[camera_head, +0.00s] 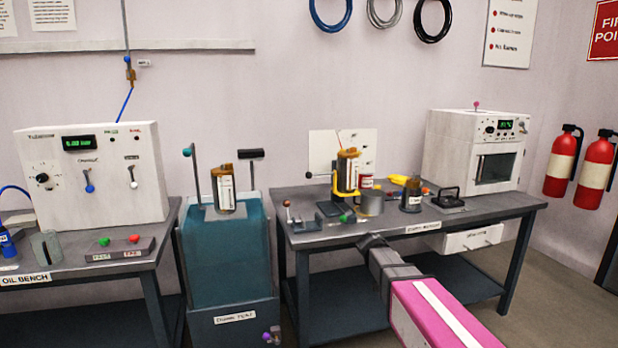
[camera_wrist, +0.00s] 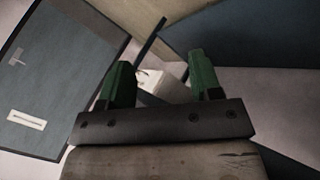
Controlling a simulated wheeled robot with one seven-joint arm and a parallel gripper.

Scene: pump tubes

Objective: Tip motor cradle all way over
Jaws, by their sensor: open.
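What looks like the motor cradle (camera_head: 337,187), a yellow and dark stand, is on the right workbench. It holds an upright motor (camera_head: 347,171) with an amber top and a white label. My gripper (camera_head: 366,241) is at the front edge of this bench in the head view, below and in front of the cradle and apart from it. In the wrist view my gripper (camera_wrist: 158,72) shows two green fingers spread apart with nothing between them. The cradle cannot be made out in the wrist view.
On the right bench (camera_head: 470,213) stand a grey cup (camera_head: 371,203), a dark labelled canister (camera_head: 411,195), a black-handled plate (camera_head: 448,199) and a white oven (camera_head: 455,150). A small red-knobbed lever (camera_head: 287,207) is at its left. A teal tank (camera_head: 225,265) stands to the left.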

